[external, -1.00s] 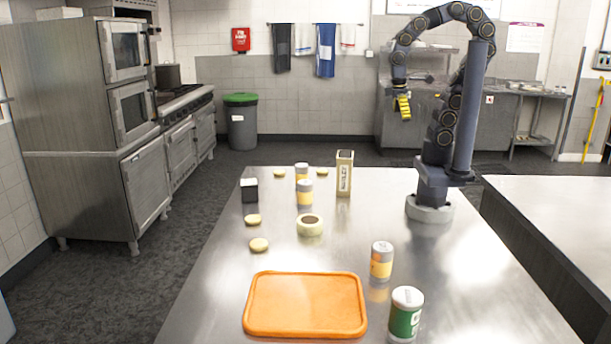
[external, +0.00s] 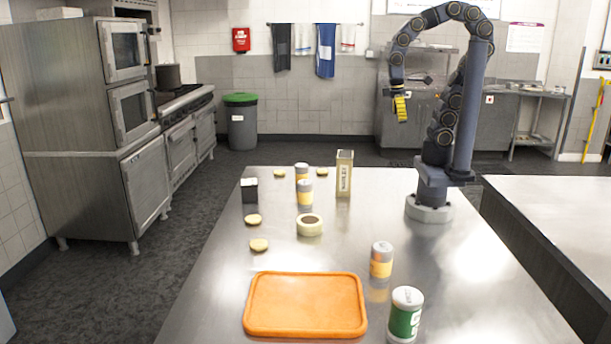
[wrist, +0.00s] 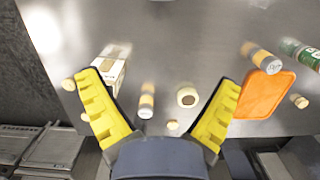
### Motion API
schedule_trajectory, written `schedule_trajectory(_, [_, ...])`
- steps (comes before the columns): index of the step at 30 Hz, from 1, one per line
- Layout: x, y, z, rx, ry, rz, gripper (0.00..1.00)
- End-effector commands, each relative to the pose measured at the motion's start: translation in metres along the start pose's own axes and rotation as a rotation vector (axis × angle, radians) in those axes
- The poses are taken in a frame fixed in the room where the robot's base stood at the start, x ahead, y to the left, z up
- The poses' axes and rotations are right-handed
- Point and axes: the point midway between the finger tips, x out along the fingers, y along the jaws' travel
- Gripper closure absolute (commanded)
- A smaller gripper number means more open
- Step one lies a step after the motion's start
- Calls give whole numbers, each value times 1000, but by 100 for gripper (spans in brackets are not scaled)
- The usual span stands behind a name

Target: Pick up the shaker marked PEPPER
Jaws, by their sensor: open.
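Several shakers stand upright on the steel table. A similar orange-banded shaker (external: 381,260) stands at the right, also in the wrist view (wrist: 262,57). A green and white shaker (external: 406,314) is nearest the camera and shows in the wrist view (wrist: 300,50). I cannot read PEPPER on any. My gripper (external: 400,107) is open, empty and high above the table; its yellow fingers (wrist: 160,77) are spread.
An orange tray (external: 305,331) lies at the table's near end. A tall carton (external: 344,174), a small black-and-white box (external: 250,190), a pale round bowl (external: 310,225) and several small pale round items (external: 259,245) stand or lie around. The table's right middle is clear.

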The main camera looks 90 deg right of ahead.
Motion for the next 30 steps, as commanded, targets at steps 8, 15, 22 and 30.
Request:
schedule_trajectory(8, [-6, 18, -107, 389, 30, -28, 8])
schedule_trajectory(15, [18, 56, -206, 784, 59, -64, 8])
schedule_trajectory(22, [68, 110, -287, 1172, 79, -95, 8])
schedule_trajectory(30, [128, 167, -339, 1516, 103, -120, 8])
